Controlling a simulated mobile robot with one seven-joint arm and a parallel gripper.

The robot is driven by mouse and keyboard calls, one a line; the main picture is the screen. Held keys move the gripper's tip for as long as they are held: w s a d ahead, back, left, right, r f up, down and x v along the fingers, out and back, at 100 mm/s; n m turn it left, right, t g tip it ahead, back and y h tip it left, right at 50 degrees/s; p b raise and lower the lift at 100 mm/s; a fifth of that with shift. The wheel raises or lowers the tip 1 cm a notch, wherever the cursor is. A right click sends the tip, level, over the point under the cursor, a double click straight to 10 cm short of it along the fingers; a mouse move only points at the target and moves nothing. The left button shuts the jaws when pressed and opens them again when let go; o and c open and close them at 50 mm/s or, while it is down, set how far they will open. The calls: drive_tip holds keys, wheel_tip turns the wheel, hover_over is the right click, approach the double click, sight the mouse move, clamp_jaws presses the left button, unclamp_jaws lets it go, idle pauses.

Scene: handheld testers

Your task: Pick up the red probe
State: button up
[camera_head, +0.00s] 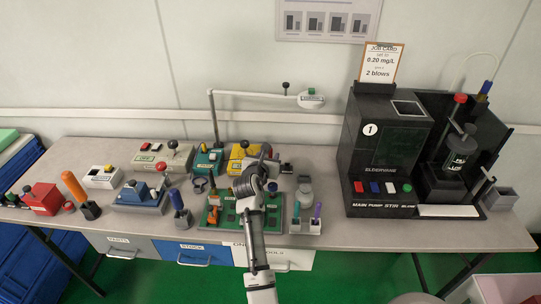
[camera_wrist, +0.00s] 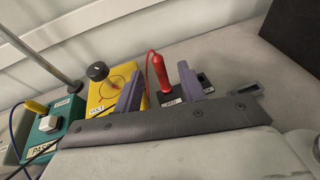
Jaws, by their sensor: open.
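The red probe (camera_wrist: 157,72) stands upright in a small black holder (camera_wrist: 186,90) in the wrist view, with a red lead at its top. My gripper (camera_wrist: 159,88) is open, with two purple fingers. The probe shows between the fingers in the picture; I cannot tell how far beyond the fingertips it is. In the head view my gripper (camera_head: 264,160) is over the back of the table, in front of a yellow meter. The black holder (camera_head: 286,168) shows just to its right. I cannot make out the probe in the head view.
The yellow meter (camera_wrist: 112,85) with a black knob stands left of the probe, close to the left finger. A teal tester (camera_wrist: 62,133) is farther left. A green board (camera_head: 226,213) lies below my arm.

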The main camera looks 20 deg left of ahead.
drive_tip(key=shift+w+a+f, duration=0.1)
drive_tip(key=shift+w+f, duration=0.15)
drive_tip(key=shift+w, duration=0.4)
drive_tip(key=shift+c, duration=0.2)
clamp_jaws()
drive_tip(key=shift+r, duration=0.1)
